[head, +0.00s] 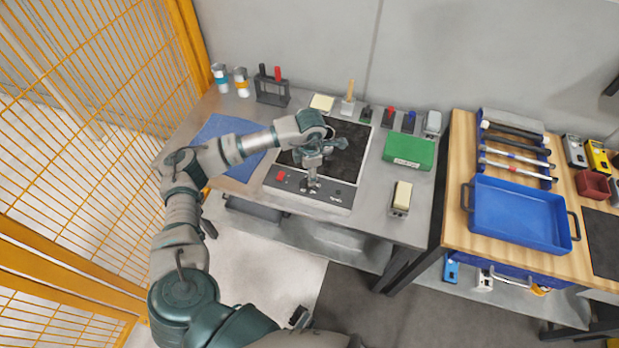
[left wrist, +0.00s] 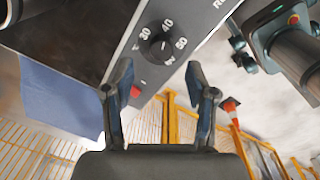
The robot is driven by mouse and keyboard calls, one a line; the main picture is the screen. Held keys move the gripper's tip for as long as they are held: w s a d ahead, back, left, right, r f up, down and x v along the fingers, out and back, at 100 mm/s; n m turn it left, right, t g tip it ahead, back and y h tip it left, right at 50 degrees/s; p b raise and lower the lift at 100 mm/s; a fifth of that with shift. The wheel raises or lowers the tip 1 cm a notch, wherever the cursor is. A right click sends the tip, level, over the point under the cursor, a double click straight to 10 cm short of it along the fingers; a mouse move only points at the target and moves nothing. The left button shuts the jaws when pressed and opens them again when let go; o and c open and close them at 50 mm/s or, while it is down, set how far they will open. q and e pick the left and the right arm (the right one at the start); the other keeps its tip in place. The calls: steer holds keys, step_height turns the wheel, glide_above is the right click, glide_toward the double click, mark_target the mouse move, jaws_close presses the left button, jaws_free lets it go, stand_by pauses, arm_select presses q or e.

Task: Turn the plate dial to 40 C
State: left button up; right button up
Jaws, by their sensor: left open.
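The plate (head: 345,160) is a hotplate with a black top and a grey front panel on the steel bench. In the left wrist view its round dark dial (left wrist: 160,46) sits among the marks 30, 40 and 50. I cannot tell clearly which mark its pointer faces. A red switch (left wrist: 135,91) is on the same panel; it also shows in the head view (head: 281,176). My left gripper (head: 312,184) is over the front panel, pointing down, and hides part of it. In the wrist view its open fingers (left wrist: 158,76) are apart and empty, with the dial beyond their tips.
A blue mat (head: 222,140) lies left of the plate. A green box (head: 409,151) and a cream-topped block (head: 401,197) stand to its right. A rack (head: 272,90) and bottles stand behind. A wooden bench with a blue tray (head: 520,216) is further right. Yellow mesh fencing is at left.

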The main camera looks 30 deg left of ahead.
arm_select(q)
step_height(320, 180, up, 6)
steer(key=shift+r, duration=0.25)
steer(key=shift+s+d, duration=0.1)
